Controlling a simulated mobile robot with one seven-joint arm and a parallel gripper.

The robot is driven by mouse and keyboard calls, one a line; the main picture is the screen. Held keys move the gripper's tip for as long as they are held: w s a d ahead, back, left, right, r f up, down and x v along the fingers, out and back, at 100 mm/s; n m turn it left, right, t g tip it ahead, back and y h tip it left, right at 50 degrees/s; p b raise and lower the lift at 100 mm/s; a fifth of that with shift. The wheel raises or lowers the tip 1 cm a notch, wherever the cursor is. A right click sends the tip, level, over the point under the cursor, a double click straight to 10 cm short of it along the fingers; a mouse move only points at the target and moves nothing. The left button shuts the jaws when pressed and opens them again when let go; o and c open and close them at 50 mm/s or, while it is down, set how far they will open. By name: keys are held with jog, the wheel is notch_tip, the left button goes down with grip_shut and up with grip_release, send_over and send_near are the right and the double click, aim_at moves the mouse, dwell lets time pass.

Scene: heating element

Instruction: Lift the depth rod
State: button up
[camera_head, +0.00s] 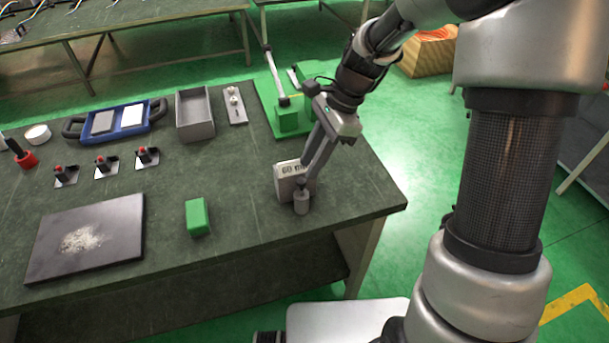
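A small grey metal cylinder (301,203) stands upright near the right front of the dark green table (245,235). It looks like the depth rod, though no name shows on it. A pale block (286,190) with a label that starts "60 m" stands just behind and left of it. My gripper (304,180) points down with its fingertips at the top of the cylinder, in front of the block's right side. The fingers are seen nearly edge-on and overlap, so their gap and any hold on the cylinder's top cannot be made out.
A green block (197,217) and a dark plate with white powder (90,238) lie to the left. A grey open box (195,115) and a green fixture with upright levers (288,115) stand behind. The table's right edge is close to my gripper.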

aim_at(302, 180)
jog(key=shift+x, duration=2.4)
jog(key=shift+r, duration=0.1)
grip_shut()
